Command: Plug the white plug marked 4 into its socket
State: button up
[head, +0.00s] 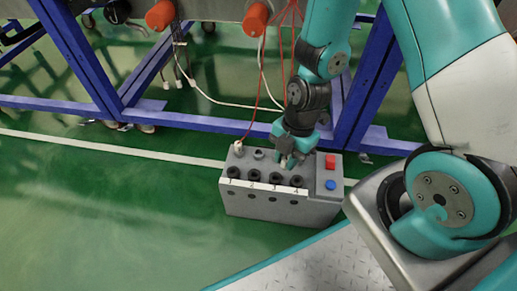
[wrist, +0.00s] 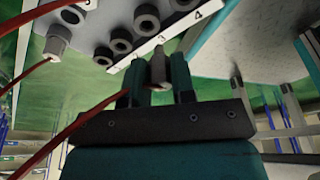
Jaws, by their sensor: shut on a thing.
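A grey box (head: 262,208) stands on the floor, with dark round sockets along its front top edge beside a white strip marked 1 to 4. My gripper (head: 290,160) is over the right half of the box top, near the 4. In the wrist view my gripper (wrist: 157,85) is shut on a greyish plug (wrist: 159,68), with a red cable running off to the left. The plug's tip is close to the box edge near the 3 and 4 marks; I cannot tell whether it touches a socket. Its own number is not readable.
A white plug (head: 238,148) with a red cable stands in the box's back left; it also shows in the wrist view (wrist: 57,42). A red button (head: 330,162) and a blue button (head: 330,185) are at the right. Blue frame beams (head: 200,110) and hanging cables are behind.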

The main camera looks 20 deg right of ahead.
jog(key=shift+s+d+p, duration=0.45)
jog(key=shift+s+d, duration=0.15)
jog(key=shift+d, duration=0.25)
jog(key=shift+s+d+p, duration=0.45)
jog(key=shift+s+d, duration=0.1)
jog(key=shift+d, duration=0.25)
jog(key=shift+f, duration=0.1)
jog(key=shift+f+b, duration=1.2)
jog(key=shift+f, duration=0.35)
jog(key=shift+f+b, duration=0.55)
jog(key=shift+f, duration=0.85)
jog(key=o, duration=1)
jog(key=p+v, duration=0.6)
jog(key=v, duration=0.1)
jog(key=shift+p, duration=0.35)
jog(key=shift+w, duration=0.1)
